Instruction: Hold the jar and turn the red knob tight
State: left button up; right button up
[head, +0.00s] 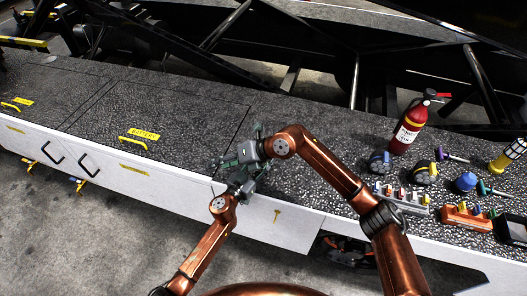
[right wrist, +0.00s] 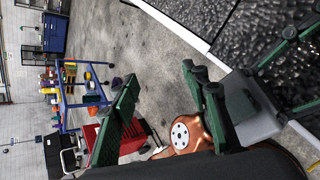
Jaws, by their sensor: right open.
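I cannot make out a jar or a red knob for certain in either view. My right gripper (head: 236,158) is above the front edge of the dark deck, near the middle of the head view.
On the right of the deck (head: 200,120) stand a red fire extinguisher (head: 408,128), two dark round items with blue (head: 379,161) and yellow (head: 425,173), a blue item (head: 466,182), a grey rack (head: 400,199) and an orange rack (head: 466,218). The deck's left is clear apart from yellow handles.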

jog(key=s+a+r+m+t+y, duration=0.1)
jog(key=s+a+r+m+y, duration=0.2)
jog(key=s+a+m+y, duration=0.25)
jog(key=w+d+r+m+t+y, duration=0.2)
jog(key=d+r+m+t, duration=0.4)
jog(key=m, duration=0.5)
jog(key=w+d+f+m+t+h, duration=0.2)
jog(key=d+f+m+t+h, duration=0.6)
jog(key=d+f+m+h, duration=1.05)
jog(key=w+a+r+m+y, duration=0.1)
jog(key=w, duration=0.2)
jog(key=w+a+r+m+y, duration=0.1)
jog(key=w+a+r+y, duration=0.1)
jog(key=w, duration=0.2)
jog(key=w+a+r+m+y, duration=0.1)
jog(key=w+a, duration=0.1)
jog(key=w, duration=0.2)
jog(key=shift+w+r+y, duration=0.1)
jog(key=shift+r+y, duration=0.05)
jog(key=shift+y, duration=0.15)
jog(key=shift+c, duration=0.4)
grip_shut()
